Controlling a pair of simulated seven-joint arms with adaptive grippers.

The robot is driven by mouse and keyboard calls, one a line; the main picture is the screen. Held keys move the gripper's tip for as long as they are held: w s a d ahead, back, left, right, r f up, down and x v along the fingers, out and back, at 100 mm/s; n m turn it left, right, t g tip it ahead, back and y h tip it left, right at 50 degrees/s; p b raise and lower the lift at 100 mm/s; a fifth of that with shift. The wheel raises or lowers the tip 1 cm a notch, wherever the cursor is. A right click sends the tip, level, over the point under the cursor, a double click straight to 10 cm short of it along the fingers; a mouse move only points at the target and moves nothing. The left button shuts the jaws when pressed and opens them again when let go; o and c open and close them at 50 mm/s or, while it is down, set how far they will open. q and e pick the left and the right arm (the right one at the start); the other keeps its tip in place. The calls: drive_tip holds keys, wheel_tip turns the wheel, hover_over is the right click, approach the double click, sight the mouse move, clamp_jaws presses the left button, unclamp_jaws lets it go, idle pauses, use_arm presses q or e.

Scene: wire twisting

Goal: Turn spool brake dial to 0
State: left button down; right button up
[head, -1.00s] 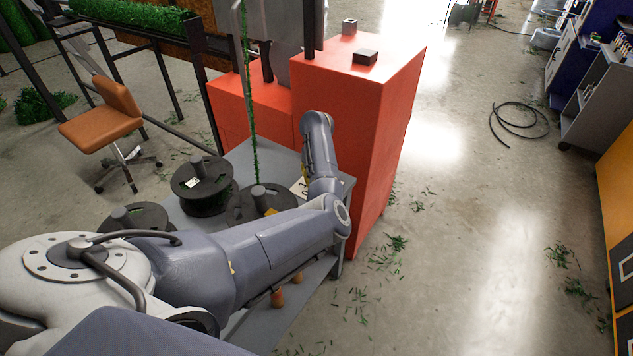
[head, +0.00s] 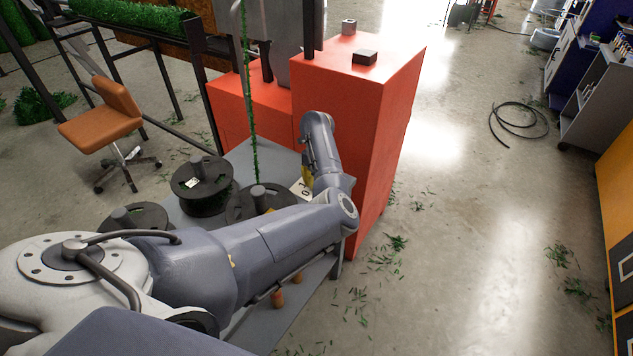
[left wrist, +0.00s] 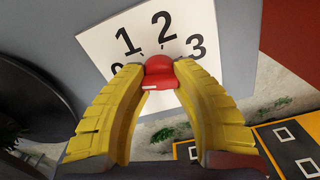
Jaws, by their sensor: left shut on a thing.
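The brake dial's white plate (left wrist: 105,40) shows 1, 2 and 3 in the left wrist view. A digit at its left, probably 0, is partly covered by a finger. The plate shows small in the head view (head: 299,190), beside the spools. The red dial knob (left wrist: 159,68) sits in front of the plate. My left gripper (left wrist: 160,80) has its yellow fingers on both sides of the knob and is shut on it. In the head view the left gripper (head: 307,176) is partly hidden by my arm. I cannot tell which number the knob points to. My right gripper is not in view.
Black spools (head: 203,187) stand on a grey table (head: 262,155), one with a green strand (head: 250,90) rising from it. A red cabinet (head: 375,115) stands close behind my left wrist. An orange chair (head: 105,115) is at left. The floor at right is mostly open.

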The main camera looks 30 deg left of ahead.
use_arm(q)
drive_tip(key=shift+s+d+f, duration=0.2)
drive_tip(key=shift+d+f, duration=0.2)
drive_tip(key=shift+d, duration=0.05)
drive_tip(key=c, duration=1.4)
unclamp_jaws()
drive_tip(key=o, duration=0.5)
drive_tip(key=shift+w+a+r, duration=0.1)
drive_tip(key=shift+a+r, duration=0.1)
drive_tip(key=shift+r, duration=0.05)
drive_tip(key=shift+a+r, duration=0.1)
drive_tip(key=shift+r, duration=0.35)
wheel_tip(320, 180, up, 11)
drive_tip(key=shift+r, duration=0.1)
